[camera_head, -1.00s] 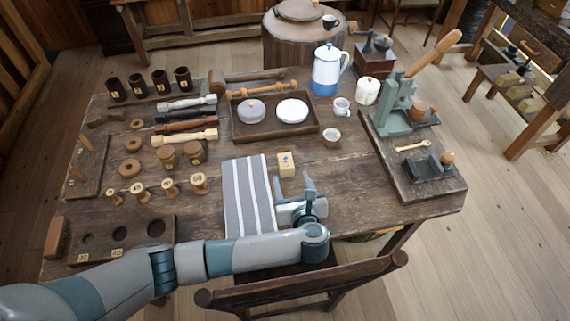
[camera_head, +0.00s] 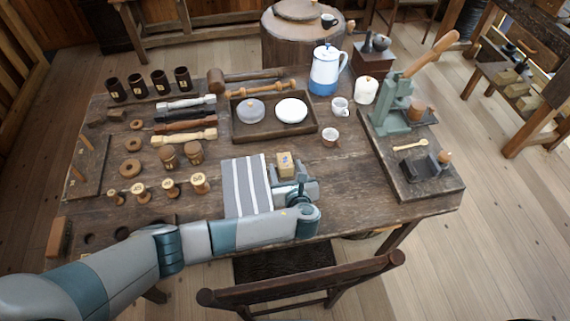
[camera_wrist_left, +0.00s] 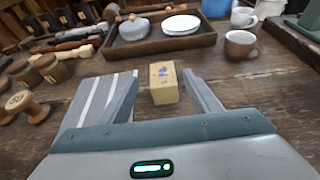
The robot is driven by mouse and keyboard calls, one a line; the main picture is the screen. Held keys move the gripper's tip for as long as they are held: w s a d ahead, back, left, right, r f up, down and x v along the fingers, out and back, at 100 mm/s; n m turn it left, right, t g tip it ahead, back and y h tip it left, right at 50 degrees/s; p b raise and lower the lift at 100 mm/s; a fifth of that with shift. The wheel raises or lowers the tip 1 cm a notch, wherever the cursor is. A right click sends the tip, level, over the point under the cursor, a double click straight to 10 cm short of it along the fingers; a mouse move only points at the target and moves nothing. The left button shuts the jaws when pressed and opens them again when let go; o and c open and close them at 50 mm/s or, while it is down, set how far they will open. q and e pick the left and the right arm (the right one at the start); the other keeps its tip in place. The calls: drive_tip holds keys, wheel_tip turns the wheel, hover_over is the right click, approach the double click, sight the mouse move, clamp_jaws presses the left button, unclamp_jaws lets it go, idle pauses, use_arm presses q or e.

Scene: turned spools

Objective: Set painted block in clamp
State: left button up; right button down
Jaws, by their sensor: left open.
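The painted block (camera_head: 286,164), pale wood with a blue mark, stands on the table just beside the striped cloth. My left gripper (camera_head: 289,177) is open at its near side. In the left wrist view the block (camera_wrist_left: 164,83) sits between the tips of the two spread fingers, with gaps at its sides. I cannot tell which fitting is the clamp: a green lever press (camera_head: 394,112) and a low dark fixture (camera_head: 419,169) both stand on the board at the right. My right gripper is not in view.
The striped cloth (camera_head: 246,187) lies left of the block. A chair (camera_head: 305,283) is at the front edge. The table right of the gripper is clear.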

sight(285, 161)
use_arm(q)
drive_tip(key=shift+p+x, duration=0.4)
drive_tip(key=shift+x, duration=0.4)
drive_tip(key=shift+d+x, duration=0.2)
drive_tip(key=shift+x, duration=1.6)
drive_tip(key=shift+f, duration=0.15)
drive_tip(key=c, duration=1.3)
